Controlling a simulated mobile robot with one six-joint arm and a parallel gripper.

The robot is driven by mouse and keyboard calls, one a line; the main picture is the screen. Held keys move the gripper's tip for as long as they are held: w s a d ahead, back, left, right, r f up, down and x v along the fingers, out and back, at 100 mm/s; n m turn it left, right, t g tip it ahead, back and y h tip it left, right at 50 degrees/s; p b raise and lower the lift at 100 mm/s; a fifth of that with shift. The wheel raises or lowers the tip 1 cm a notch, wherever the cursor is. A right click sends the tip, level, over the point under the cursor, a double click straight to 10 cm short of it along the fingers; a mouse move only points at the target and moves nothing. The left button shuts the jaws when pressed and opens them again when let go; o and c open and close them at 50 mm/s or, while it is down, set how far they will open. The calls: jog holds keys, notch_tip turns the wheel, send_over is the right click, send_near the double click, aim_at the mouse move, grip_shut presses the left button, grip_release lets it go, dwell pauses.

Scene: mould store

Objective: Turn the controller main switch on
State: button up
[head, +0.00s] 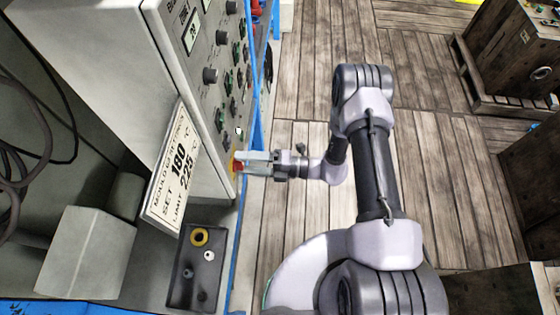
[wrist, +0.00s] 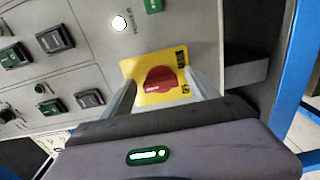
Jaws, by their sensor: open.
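The controller (head: 183,75) is a tall grey cabinet at the left of the head view, its front panel full of knobs and switches. Its main switch is a red rotary knob (wrist: 161,80) on a yellow plate (wrist: 150,97), low on the panel in the wrist view. In the head view the yellow plate (head: 232,162) shows only as a sliver beside the fingertips. My gripper (wrist: 162,92) is open, with one finger on each side of the red knob. I cannot tell whether the fingers touch it. The plate's lettering is too small to read.
A white lamp (wrist: 121,23) and several dark switches sit near the main switch. A sign reading 180 and 225 (head: 172,168) leans by the cabinet. A dark tray (head: 187,285) with small rings lies below. Blue frame posts (wrist: 298,75) stand at the right of the panel.

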jog(key=s+d+p, duration=0.1)
jog(key=d+p, duration=0.1)
jog(key=d, duration=1.5)
jog(key=shift+s, duration=0.2)
jog(key=shift+d, duration=0.1)
notch_tip(320, 180, up, 19)
jog(key=s+n+g+h, duration=0.1)
jog(key=n+g+h, duration=0.5)
jog(key=n, duration=1)
jog(key=s+d+r+n+t+h, duration=0.1)
jog(key=s+r+n+t+h, duration=0.4)
jog(key=r+n, duration=0.2)
jog(key=s+d+r+n+t+h, duration=0.1)
jog(key=s+r+n+t+h, duration=0.4)
jog(key=r+n, duration=0.3)
jog(key=shift+s+d+r+n+t+b, duration=0.25)
jog(key=shift+s+n+t+b, duration=0.1)
jog(key=shift+n, duration=0.55)
